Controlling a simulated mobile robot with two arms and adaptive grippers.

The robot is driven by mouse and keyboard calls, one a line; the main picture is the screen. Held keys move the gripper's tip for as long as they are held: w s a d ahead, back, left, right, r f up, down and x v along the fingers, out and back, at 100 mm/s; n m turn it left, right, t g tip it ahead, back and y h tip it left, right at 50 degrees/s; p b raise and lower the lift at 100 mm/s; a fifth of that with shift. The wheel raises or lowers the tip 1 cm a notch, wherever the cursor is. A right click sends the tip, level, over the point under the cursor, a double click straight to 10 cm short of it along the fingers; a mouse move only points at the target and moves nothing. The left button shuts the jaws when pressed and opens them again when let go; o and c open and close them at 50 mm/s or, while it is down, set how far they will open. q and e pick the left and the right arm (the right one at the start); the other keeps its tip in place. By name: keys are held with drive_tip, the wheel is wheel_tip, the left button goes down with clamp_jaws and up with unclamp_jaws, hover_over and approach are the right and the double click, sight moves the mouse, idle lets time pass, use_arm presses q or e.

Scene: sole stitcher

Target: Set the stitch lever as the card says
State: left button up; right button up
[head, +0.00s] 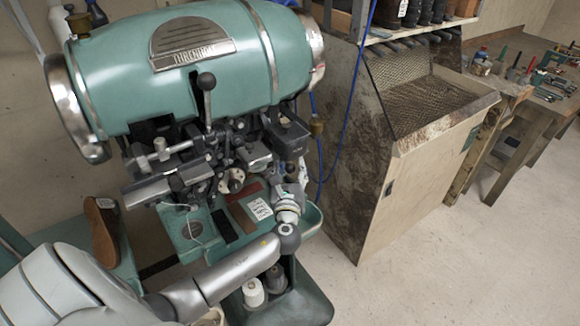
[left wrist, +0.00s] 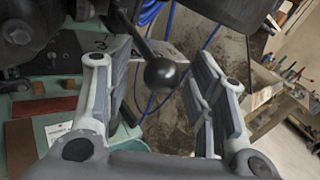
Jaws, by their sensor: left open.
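The teal stitcher (head: 200,75) fills the upper left of the head view. An upright lever with a black ball (head: 206,82) stands at its front. In the left wrist view, a lever with a dark ball knob (left wrist: 165,72) slants down from the upper left between my open fingers, apparently ungripped. I cannot tell whether both views show the same lever. My left gripper (head: 291,192) is partly hidden at the machine's lower right. A white card (head: 260,208) lies beside it; its print is too small to read.
A brown shoe sole (head: 103,230) stands at the left. A tool bench (head: 530,110) is farther right. The floor at lower right is clear.

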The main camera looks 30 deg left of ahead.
use_arm(q)
drive_tip(key=shift+w+a, duration=0.2)
drive_tip(key=shift+w, duration=0.1)
